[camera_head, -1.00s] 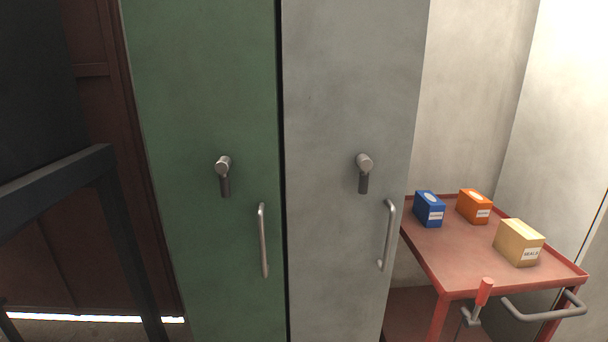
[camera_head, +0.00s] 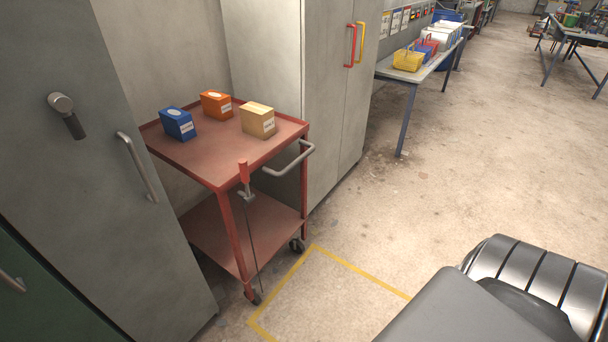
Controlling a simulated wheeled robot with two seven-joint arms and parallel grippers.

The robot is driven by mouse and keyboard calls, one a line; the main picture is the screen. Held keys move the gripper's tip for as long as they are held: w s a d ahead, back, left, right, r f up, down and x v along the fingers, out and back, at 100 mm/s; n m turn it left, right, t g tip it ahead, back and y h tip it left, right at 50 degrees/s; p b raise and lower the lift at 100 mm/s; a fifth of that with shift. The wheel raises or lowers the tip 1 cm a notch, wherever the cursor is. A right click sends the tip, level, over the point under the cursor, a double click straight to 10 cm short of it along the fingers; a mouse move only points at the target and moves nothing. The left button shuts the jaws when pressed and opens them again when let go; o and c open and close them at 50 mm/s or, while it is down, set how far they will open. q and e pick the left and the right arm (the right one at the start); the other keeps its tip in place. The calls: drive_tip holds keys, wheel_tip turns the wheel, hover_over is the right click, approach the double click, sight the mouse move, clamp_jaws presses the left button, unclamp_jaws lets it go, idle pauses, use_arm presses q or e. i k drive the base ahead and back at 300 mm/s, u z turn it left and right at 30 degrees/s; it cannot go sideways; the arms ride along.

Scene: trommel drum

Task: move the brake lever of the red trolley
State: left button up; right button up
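The red trolley (camera_head: 205,160) stands between two grey cabinets, with its handle end facing the open floor. Its brake lever (camera_head: 244,173) has a red grip and sits at the near corner of the top shelf, beside the grey push handle (camera_head: 290,163). The grip points up, and a thin rod or cable runs from it down toward a wheel. A blue box (camera_head: 177,124), an orange box (camera_head: 216,104) and a tan box (camera_head: 257,120) stand on the top shelf. Neither gripper is in view.
A yellow floor outline (camera_head: 345,262) lies in front of the trolley. A grey cabinet (camera_head: 100,170) stands left of it and another (camera_head: 325,90) right. A table (camera_head: 408,76) with baskets is farther back. Part of my own body shows at lower right. The middle floor is open.

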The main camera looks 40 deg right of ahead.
sight(242, 165)
drive_tip(key=z, duration=1)
